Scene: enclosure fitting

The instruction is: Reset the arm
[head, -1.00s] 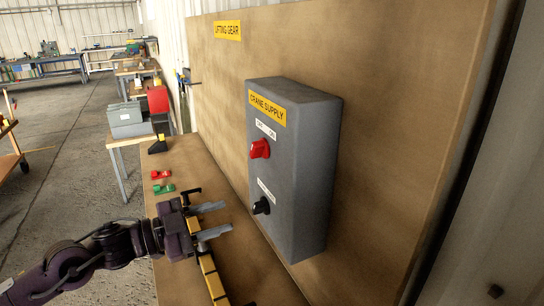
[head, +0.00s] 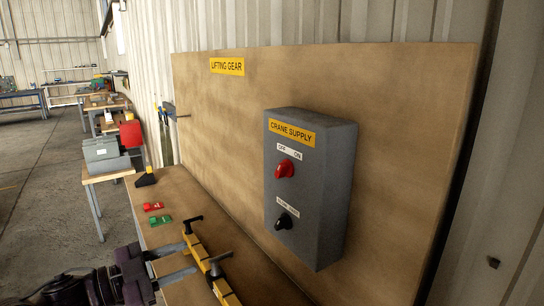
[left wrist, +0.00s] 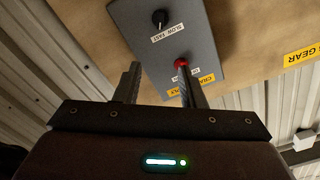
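My left gripper (head: 190,259) is at the lower left of the head view, over the bench and left of the crane supply box. Its two fingers are apart with nothing between them, as the left wrist view (left wrist: 159,72) also shows. The grey CRANE SUPPLY box (head: 338,190) is fixed to the brown board. It carries a red OFF/ON knob (head: 285,168) and below it a black SLOW/FAST knob (head: 284,221). In the left wrist view the box (left wrist: 200,30) appears upside down beyond the fingers. My right gripper is not in view.
On the wooden bench (head: 180,195) lie a red item (head: 153,206), a green item (head: 160,221) and a yellow bar with black handles (head: 198,249) close to my left gripper. The LIFTING GEAR board (head: 225,120) stands behind. Open floor lies at left.

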